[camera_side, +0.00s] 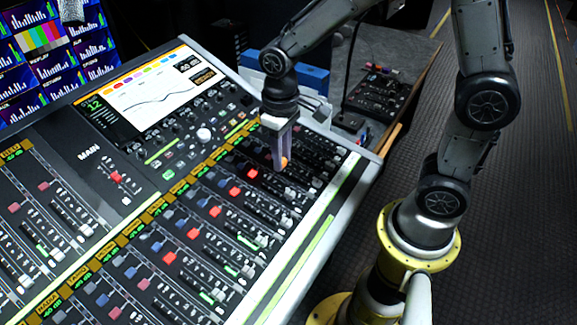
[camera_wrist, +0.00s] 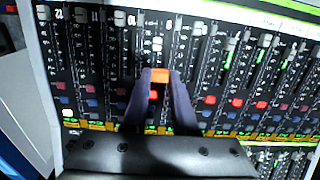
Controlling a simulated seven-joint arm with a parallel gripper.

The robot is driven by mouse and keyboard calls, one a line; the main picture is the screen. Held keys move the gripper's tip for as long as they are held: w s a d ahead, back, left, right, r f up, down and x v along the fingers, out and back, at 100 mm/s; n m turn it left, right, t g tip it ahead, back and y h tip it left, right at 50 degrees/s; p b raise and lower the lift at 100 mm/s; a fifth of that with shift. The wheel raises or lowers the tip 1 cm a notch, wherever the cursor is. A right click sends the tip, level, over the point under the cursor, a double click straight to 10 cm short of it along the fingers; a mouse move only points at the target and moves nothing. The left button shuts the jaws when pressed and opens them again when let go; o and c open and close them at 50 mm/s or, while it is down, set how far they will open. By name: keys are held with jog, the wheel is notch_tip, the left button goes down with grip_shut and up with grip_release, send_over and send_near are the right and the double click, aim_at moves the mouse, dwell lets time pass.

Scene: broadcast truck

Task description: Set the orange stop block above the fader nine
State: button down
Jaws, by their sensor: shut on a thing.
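The orange stop block (camera_side: 284,161) is a small piece at the tips of my gripper (camera_side: 281,158), over the right part of the mixing console (camera_side: 345,200). In the wrist view the block (camera_wrist: 160,75) sits between the two dark fingertips (camera_wrist: 160,80), which are shut on it. A pale fader cap (camera_wrist: 157,44) shows just beyond the block, in about the same column. A red button (camera_wrist: 153,95) shows between the fingers. Whether the block touches the panel is unclear.
Neighbouring fader caps (camera_wrist: 199,29) stand in rows on both sides. A side desk with a small black control unit (camera_side: 377,98) and a blue box (camera_side: 310,77) stands beyond the console's right edge.

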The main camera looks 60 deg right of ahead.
jog(key=shift+d+f, duration=0.15)
jog(key=shift+d, duration=0.25)
send_over(280, 192)
jog(key=shift+s+f, duration=0.2)
jog(key=shift+f, duration=2.65)
jog(key=shift+w+f, duration=0.15)
jog(key=shift+f, duration=0.7)
jog(key=shift+w+f, duration=0.1)
jog(key=shift+f, duration=0.75)
jog(key=c, duration=0.6)
grip_release()
notch_tip(280, 192, up, 14)
jog(key=shift+f, duration=0.1)
